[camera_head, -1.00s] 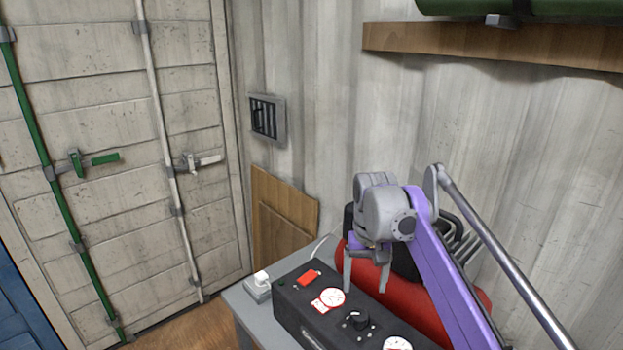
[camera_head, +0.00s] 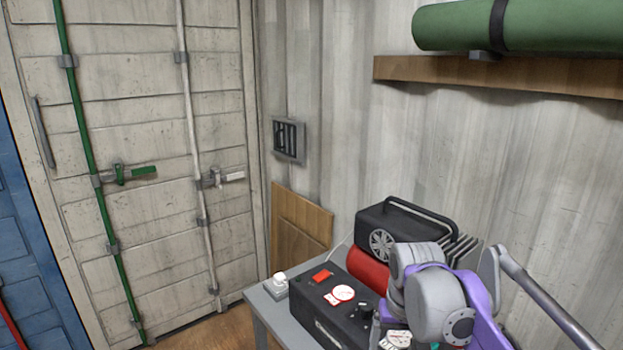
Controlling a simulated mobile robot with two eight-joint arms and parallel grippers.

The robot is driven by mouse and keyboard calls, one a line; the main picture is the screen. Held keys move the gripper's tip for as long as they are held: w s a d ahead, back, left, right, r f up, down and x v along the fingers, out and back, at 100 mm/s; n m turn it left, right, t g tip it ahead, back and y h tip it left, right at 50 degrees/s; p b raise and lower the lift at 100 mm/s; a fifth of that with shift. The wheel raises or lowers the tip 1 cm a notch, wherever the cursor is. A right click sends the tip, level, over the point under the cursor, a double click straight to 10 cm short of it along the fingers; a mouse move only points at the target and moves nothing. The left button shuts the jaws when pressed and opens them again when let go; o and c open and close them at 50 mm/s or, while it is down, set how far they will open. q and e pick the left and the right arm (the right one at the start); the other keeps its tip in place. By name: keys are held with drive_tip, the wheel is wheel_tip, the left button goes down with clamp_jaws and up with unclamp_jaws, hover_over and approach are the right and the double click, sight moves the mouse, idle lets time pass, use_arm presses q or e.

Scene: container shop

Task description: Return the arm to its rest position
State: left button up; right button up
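My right arm, purple and grey, comes in from the lower right. Its grey wrist (camera_head: 438,300) is over the right end of the table, in front of the red tank. My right gripper (camera_head: 378,332) points down beside the black control box's knob. One grey finger shows in part; the rest is hidden behind the wrist or cut off by the bottom edge, so its opening cannot be judged. I see nothing held in it. My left gripper is out of view.
A black control box (camera_head: 325,308) with gauges and a red switch (camera_head: 322,276) stands on a grey table (camera_head: 262,300). Behind it are a red tank (camera_head: 367,270) and a black machine (camera_head: 400,228). A wooden shelf (camera_head: 500,76) bears a green roll (camera_head: 560,26). Container doors (camera_head: 150,120) stand left.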

drive_tip(key=s+d+f+t, duration=0.1)
drive_tip(key=s+f+t, duration=0.1)
drive_tip(key=s+f, duration=0.6)
drive_tip(key=s+f+t, duration=0.1)
drive_tip(key=s+f, duration=0.6)
drive_tip(key=s, duration=0.6)
drive_tip(key=shift+d+f+n+t, duration=0.4)
